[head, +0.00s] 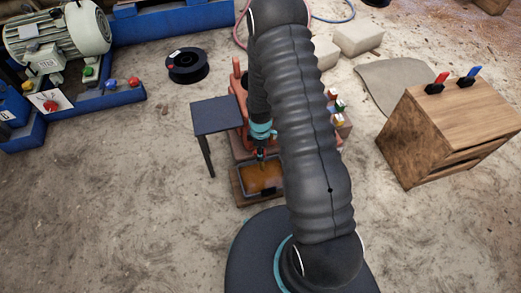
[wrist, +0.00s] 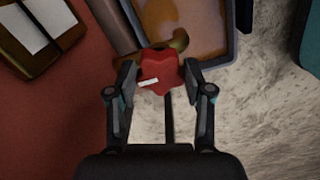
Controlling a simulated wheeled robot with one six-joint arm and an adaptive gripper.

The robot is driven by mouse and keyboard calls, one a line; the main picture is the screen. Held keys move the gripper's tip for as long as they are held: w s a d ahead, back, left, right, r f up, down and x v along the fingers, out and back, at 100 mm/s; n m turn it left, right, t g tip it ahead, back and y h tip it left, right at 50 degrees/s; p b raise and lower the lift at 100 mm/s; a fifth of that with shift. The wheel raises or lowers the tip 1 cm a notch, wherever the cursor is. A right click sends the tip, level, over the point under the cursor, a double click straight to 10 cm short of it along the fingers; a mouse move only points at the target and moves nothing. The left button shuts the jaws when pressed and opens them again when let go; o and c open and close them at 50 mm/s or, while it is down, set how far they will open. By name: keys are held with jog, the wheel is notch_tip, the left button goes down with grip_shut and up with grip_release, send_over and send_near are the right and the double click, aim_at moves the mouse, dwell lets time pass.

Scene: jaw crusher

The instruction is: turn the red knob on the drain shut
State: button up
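The red knob (wrist: 160,70) with a white mark sits between the two fingertips of my gripper (wrist: 160,76) in the wrist view. The white mark is slightly tilted, its right end higher. A finger stands close on each side of the knob; I cannot tell whether they touch it. A brass-coloured spout (wrist: 180,40) shows just beyond the knob, over the tray. In the head view my gripper (head: 261,155) is above the near side of the red machine, by the tray, and hides the knob.
A tray of brown-orange liquid (head: 247,178) lies below my gripper. A dark side table (head: 217,115) stands to its left. A wooden cabinet (head: 440,140) with red and blue-handled items is at the right. A motor on a blue frame (head: 105,100) is at the far left.

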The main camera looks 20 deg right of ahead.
jog(key=shift+m, duration=0.3)
jog(key=m+b, duration=0.2)
jog(key=m, duration=0.1)
jog(key=m+b, duration=0.1)
jog(key=m, duration=0.5)
jog(key=shift+b, duration=0.35)
jog(key=m+b, duration=0.1)
jog(key=m, duration=0.3)
jog(key=shift+a+m+b, duration=0.1)
jog(key=shift+m+b, duration=0.35)
jog(key=shift+m, duration=1.65)
jog(key=o, duration=1.1)
jog(key=shift+o, duration=0.2)
